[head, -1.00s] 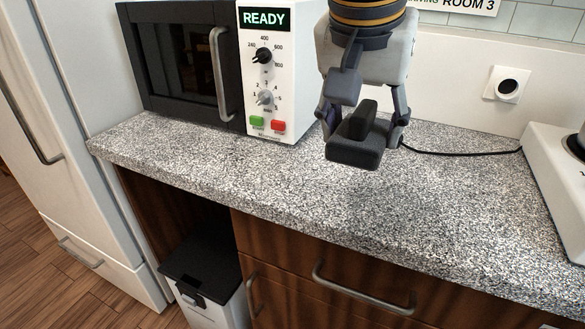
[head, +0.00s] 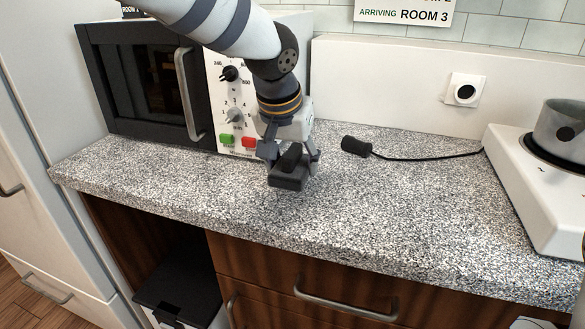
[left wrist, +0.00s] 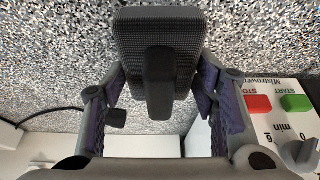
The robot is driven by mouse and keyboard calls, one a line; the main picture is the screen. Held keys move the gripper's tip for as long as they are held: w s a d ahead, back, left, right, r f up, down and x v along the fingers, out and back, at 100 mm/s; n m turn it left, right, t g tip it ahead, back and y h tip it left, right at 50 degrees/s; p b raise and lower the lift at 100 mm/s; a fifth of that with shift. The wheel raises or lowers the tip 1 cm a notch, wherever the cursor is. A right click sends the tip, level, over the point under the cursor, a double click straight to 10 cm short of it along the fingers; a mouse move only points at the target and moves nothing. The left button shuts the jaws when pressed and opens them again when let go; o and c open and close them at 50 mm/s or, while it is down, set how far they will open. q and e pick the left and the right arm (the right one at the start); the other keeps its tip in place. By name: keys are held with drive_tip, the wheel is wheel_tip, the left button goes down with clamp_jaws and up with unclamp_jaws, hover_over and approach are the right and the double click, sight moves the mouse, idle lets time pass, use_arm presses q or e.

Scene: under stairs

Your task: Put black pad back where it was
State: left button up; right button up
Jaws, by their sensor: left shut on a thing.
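The black pad (head: 288,183) is a small dark block with a raised grip on top. My left gripper (head: 288,158) is shut on that grip and holds the pad low over the speckled counter (head: 400,215), in front of the microwave's control panel. I cannot tell whether the pad touches the counter. In the left wrist view the pad (left wrist: 135,40) shows a textured face, with its grip between the purple finger pads of my left gripper (left wrist: 158,85). My right gripper is not in view.
The microwave (head: 150,85) stands close behind the gripper. A black plug (head: 355,146) lies on the counter, its cord running to a white hob (head: 530,190) with a pot (head: 560,125). A wall socket (head: 465,92) is behind. The counter's middle is clear.

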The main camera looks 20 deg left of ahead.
use_arm(q)
drive_tip(key=shift+f, duration=0.9)
drive_tip(key=shift+f, duration=0.15)
drive_tip(key=o, duration=1.3)
drive_tip(key=shift+s+r, duration=0.1)
drive_tip(key=shift+r, duration=0.25)
drive_tip(key=v, duration=1.1)
drive_tip(key=shift+s+r, duration=0.1)
drive_tip(key=shift+r, duration=0.2)
